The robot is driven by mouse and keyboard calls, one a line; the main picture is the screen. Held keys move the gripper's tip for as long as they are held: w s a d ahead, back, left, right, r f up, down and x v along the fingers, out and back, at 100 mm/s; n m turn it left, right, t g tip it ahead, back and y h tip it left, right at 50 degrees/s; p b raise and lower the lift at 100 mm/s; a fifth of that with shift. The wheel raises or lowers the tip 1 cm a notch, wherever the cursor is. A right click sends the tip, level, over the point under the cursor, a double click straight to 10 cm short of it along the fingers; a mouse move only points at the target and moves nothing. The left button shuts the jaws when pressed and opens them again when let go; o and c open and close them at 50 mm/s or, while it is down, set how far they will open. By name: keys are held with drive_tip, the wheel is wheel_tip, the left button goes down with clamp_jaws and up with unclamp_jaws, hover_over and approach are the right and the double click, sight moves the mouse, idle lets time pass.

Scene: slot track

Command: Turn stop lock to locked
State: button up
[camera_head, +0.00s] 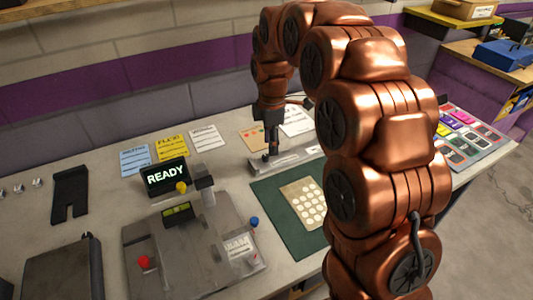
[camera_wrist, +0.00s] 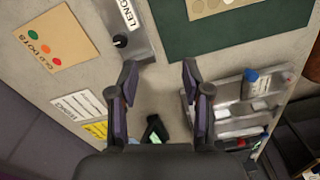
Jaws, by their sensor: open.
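A grey metal bar with a printed label starting "LENG" (camera_wrist: 128,18) lies on the bench in the wrist view. A small black knob (camera_wrist: 120,41) with a light mark sits on it; no label names it the stop lock, and I cannot read its setting. In the head view the bar (camera_head: 292,158) lies along the back of the green mat. My gripper (camera_wrist: 160,82) is open and empty, its left fingertip just beside and below the knob in the picture. In the head view my gripper (camera_head: 271,146) points down at the bar's left end, partly hiding it.
A grey machine (camera_head: 165,235) with a red button (camera_head: 143,262) and blue knob (camera_head: 254,221) stands left of the green mat (camera_head: 268,195). A READY screen (camera_head: 166,178) stands behind it. Paper cards lie along the wall. My arm hides the bench's right middle.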

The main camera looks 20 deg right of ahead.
sight(266, 155)
drive_tip(key=w+n, duration=0.1)
drive_tip(key=w, duration=0.1)
drive_tip(key=w+f+n, duration=0.1)
drive_tip(key=w, duration=0.1)
drive_tip(key=w+f+n, duration=0.1)
drive_tip(key=w, duration=0.1)
drive_tip(key=shift+w+d+f, duration=0.1)
drive_tip(key=shift+d+f, duration=0.05)
drive_tip(key=shift+f, duration=0.1)
drive_tip(key=shift+f+p, duration=1.1)
drive_tip(key=shift+f, duration=2.75)
drive_tip(key=shift+c, duration=0.2)
clamp_jaws()
